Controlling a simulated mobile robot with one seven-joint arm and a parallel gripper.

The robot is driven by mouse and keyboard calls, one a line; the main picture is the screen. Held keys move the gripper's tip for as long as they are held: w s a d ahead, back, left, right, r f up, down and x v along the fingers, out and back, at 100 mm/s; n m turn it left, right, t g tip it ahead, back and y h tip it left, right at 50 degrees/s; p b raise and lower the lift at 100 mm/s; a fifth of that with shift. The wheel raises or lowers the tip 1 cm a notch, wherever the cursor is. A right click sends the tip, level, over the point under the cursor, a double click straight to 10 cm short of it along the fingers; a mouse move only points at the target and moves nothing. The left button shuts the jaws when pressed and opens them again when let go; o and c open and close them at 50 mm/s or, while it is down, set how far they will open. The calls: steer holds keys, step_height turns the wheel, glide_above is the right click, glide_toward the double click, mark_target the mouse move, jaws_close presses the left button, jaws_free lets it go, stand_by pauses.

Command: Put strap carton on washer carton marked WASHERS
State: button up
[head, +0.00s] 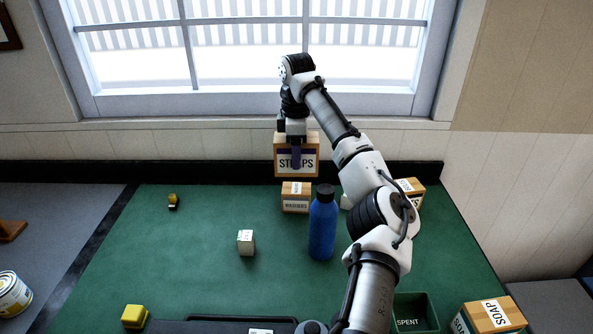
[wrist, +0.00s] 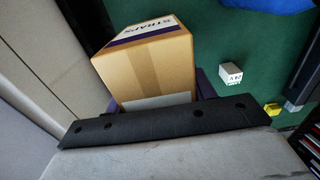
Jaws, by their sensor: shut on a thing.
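The strap carton (head: 284,167), a brown box with a white STRAPS label, is held up near the back wall in the head view. My gripper (head: 297,152) is shut on it, with a dark purple finger across its front. The carton also fills the middle of the wrist view (wrist: 150,65), tilted in that picture. The washer carton (head: 296,204), a smaller box marked WASHERS, stands on the green table just below and slightly right of the strap carton. The strap carton appears above it; the exact gap between them cannot be told. The washer carton is not visible in the wrist view.
A blue bottle (head: 322,225) stands close to the right of the washer carton. A white cube (head: 246,242) sits in front. Another carton (head: 411,190) is partly behind my arm. The table's left side is mostly clear.

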steer(key=shift+f+p, duration=0.6)
steer(key=shift+f, duration=2.25)
steer(key=shift+f, duration=0.1)
steer(key=o, duration=1.1)
step_height(320, 180, up, 12)
steer(key=shift+r+b, duration=0.1)
steer(key=shift+b, duration=0.8)
